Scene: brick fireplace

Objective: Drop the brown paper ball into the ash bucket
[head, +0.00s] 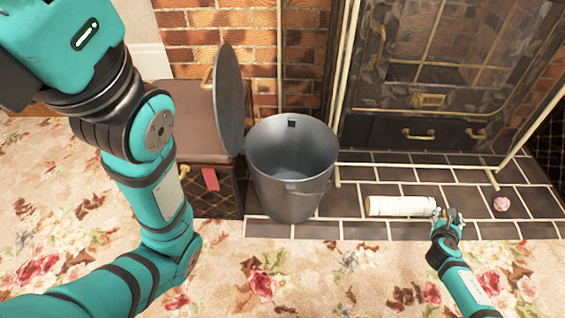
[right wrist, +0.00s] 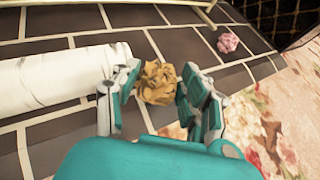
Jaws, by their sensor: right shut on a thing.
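The brown paper ball (right wrist: 158,82) is crumpled and sits between the fingers of my right gripper (right wrist: 155,92) in the right wrist view. My right gripper (head: 449,217) is shut on it, low over the front of the dark tiled hearth, beside the right end of a white log. In the head view the ball is mostly hidden by the fingers. The ash bucket (head: 292,160) is a grey metal pail standing on the hearth to the left, its round lid (head: 229,100) tilted up at its left side. My left arm fills the left of the head view; its gripper is out of view.
The white log (head: 400,206) lies on the hearth between the bucket and my right gripper. A pink crumpled ball (head: 501,204) lies to the right. A brass rail (head: 415,169) crosses before the fireplace doors. A brown box (head: 190,150) stands left of the bucket.

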